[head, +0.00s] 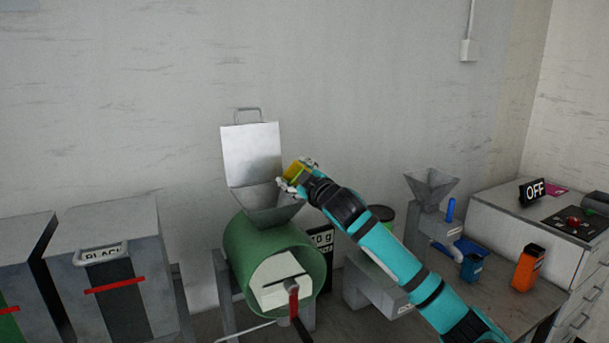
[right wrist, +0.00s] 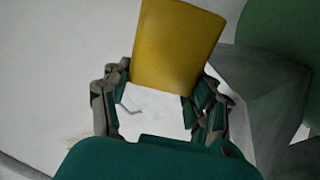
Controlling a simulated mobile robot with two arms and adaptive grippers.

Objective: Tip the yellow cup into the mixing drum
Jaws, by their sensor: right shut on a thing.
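The yellow cup (head: 297,171) is held by my right gripper (head: 291,184) above the right side of the drum's hopper in the head view. The cup is tilted. In the right wrist view the yellow cup (right wrist: 178,45) fills the upper middle, between the fingers of my right gripper (right wrist: 160,100); its contents do not show. The green mixing drum (head: 243,253) stands below, with a grey hopper (head: 262,203) on top. The hopper's lid (head: 252,153) is open and upright at the back. My left gripper is not in view.
Grey bins (head: 140,235) stand at the left, one labelled BLACK. A scale display (head: 321,238) is behind the drum. At the right, a table holds a grey machine with a funnel (head: 431,187), a blue cup (head: 471,267) and an orange container (head: 527,268).

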